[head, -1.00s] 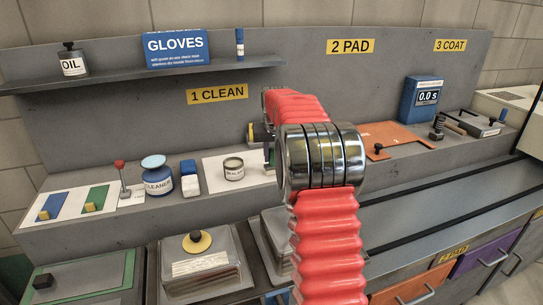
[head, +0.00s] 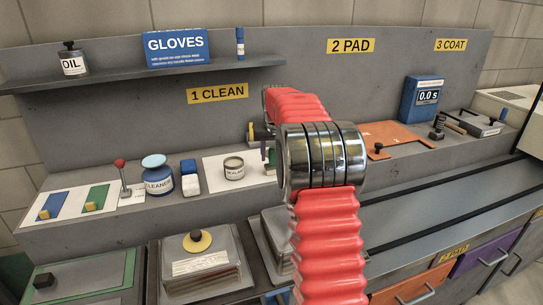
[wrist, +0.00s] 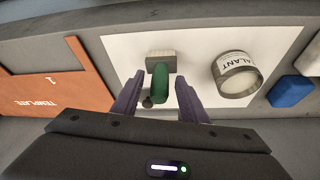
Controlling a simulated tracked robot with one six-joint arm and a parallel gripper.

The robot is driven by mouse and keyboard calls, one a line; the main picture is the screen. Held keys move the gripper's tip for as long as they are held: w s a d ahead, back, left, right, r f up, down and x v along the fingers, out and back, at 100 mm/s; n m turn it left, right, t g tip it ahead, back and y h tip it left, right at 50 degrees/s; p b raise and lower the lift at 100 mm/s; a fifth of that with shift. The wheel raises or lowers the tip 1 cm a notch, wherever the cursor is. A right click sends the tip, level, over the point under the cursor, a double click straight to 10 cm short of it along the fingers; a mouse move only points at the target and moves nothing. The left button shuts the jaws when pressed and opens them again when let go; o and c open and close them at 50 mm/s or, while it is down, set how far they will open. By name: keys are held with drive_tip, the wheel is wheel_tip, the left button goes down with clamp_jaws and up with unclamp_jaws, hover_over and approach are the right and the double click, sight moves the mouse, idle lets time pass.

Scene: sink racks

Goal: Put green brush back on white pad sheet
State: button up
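The green brush (wrist: 160,82), with a green handle and a pale block at its far end, shows over the white pad sheet (wrist: 200,48) in the wrist view. It appears to lie on the sheet. My gripper (wrist: 160,88) has its two purple fingers apart, one on each side of the handle, with white sheet showing in the gaps. In the head view the white pad sheet (head: 214,163) lies on the grey ledge, and a bit of the green brush (head: 271,156) shows at its right end. My arm hides most of the gripper there.
A sealant jar (wrist: 237,75) stands on the sheet to the brush's right, with a blue block (wrist: 292,92) beyond it. An orange template board (wrist: 48,80) lies to the left. In the head view a cleaner jar (head: 158,179) stands left of the sheet.

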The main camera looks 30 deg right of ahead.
drive_tip(key=v, duration=1.1)
drive_tip(key=shift+r, duration=0.35)
drive_tip(key=shift+s, duration=0.2)
drive_tip(key=s+a+r+n+t+y, duration=0.1)
drive_tip(key=s+a, duration=0.6)
drive_tip(key=a, duration=0.3)
drive_tip(key=s+a+r+n, duration=0.2)
drive_tip(key=s+a, duration=0.6)
drive_tip(key=a, duration=0.2)
drive_tip(key=s+a+f+n, duration=0.1)
drive_tip(key=s+a+f, duration=0.2)
drive_tip(key=s, duration=0.3)
drive_tip(key=s+a+f, duration=0.4)
drive_tip(key=s, duration=0.2)
drive_tip(key=s+a+f+n+y, duration=0.1)
drive_tip(key=s+a+f, duration=0.3)
drive_tip(key=s, duration=0.3)
drive_tip(key=shift+n+t, duration=0.3)
drive_tip(key=shift+f, duration=0.1)
